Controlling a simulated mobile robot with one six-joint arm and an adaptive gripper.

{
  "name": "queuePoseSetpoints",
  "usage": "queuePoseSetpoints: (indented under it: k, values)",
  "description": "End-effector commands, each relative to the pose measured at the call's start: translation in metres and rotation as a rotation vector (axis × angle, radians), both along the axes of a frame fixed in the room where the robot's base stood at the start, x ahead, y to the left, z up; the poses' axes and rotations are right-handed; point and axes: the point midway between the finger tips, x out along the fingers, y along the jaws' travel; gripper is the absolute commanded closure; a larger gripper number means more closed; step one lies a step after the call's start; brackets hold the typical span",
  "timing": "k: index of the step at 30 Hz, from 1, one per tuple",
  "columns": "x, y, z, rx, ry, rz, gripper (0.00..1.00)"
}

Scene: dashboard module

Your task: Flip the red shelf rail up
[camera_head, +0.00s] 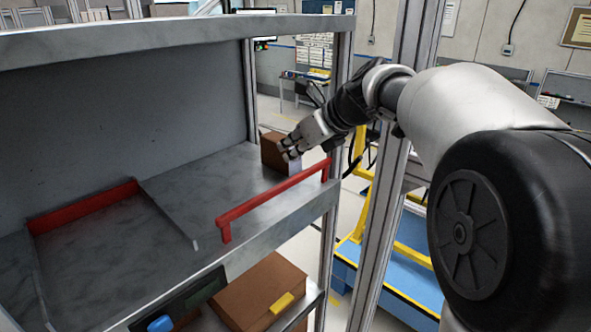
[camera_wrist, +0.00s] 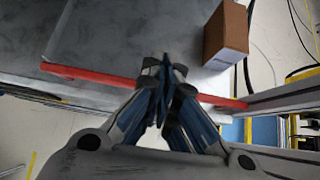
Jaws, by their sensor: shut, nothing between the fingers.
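The red shelf rail (camera_head: 270,195) runs along the front edge of the grey middle shelf (camera_head: 215,205). Its bar stands above the shelf edge on short end posts, the left one at the near end. In the wrist view the rail (camera_wrist: 95,75) crosses behind my fingers, which hide its middle. My gripper (camera_head: 288,152) is shut and empty, above the right part of the rail and near the brown box. In the wrist view its fingertips (camera_wrist: 164,65) are together over the rail. I cannot tell whether they touch it.
A brown box (camera_head: 273,150) stands on the shelf's right end, close to my gripper; it also shows in the wrist view (camera_wrist: 226,32). A second red strip (camera_head: 85,205) lies at the left. A larger brown box (camera_head: 262,292) sits below. A metal post (camera_head: 385,210) rises at the right.

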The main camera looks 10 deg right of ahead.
Motion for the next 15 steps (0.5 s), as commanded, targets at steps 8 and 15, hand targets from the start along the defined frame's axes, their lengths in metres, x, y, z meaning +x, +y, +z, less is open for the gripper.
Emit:
queuePoseSetpoints:
  k: [8, 15]
  values:
    - [0.0023, 0.0017, 0.0134, -0.001, 0.0, -0.001, 1.0]
    - [0.0015, 0.0017, 0.0123, -0.002, -0.002, 0.001, 1.0]
